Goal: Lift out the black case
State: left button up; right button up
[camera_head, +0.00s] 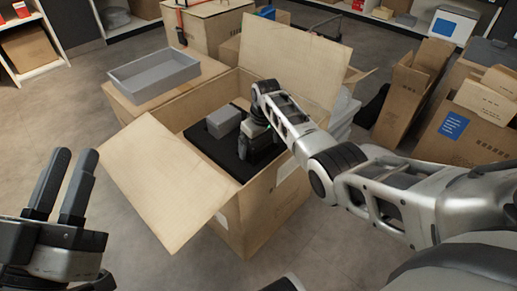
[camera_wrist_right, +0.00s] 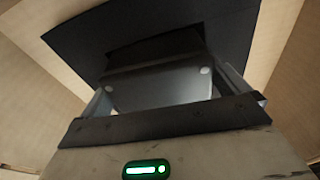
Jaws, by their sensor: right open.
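An open cardboard carton (camera_head: 262,213) stands in the middle of the head view. Inside it lies a flat black insert (camera_head: 207,152), also seen in the right wrist view (camera_wrist_right: 85,40). A dark shape (camera_wrist_right: 155,46), perhaps the black case, sits in the insert's middle; its edges are hard to make out against the black. My right gripper (camera_head: 250,152) is open, reaching down inside the carton over this dark area. Whether it touches the case cannot be told. My left gripper (camera_head: 74,156) is open and empty, outside the carton at lower left.
A grey box (camera_head: 223,120) sits on the insert beside my right gripper. The carton's flaps stand open, one (camera_head: 163,180) sloping out toward the front left. A grey tray (camera_head: 153,76) rests on a neighbouring carton. More cartons (camera_head: 474,122) crowd the right; floor at left is clear.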

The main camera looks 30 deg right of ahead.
jog(key=c, duration=0.8)
jog(key=shift+o, duration=0.2)
jog(key=shift+r, duration=0.1)
jog(key=shift+r, duration=0.2)
notch_tip(320, 180, up, 6)
jog(key=p, duration=0.4)
jog(key=shift+f, duration=0.25)
notch_tip(320, 180, up, 3)
jog(key=shift+f+p, duration=0.1)
jog(key=shift+p, duration=0.7)
pick_arm(q)
notch_tip(320, 180, down, 7)
jog(key=s+n+g+y, duration=0.2)
jog(key=n+g+y, duration=0.1)
jog(key=n+g, duration=0.1)
jog(key=shift+s+d+f+g, duration=0.15)
jog(key=shift+s+d+g, duration=0.05)
jog(key=shift+d+g, duration=0.1)
pick_arm(e)
jog(key=shift+r, duration=0.65)
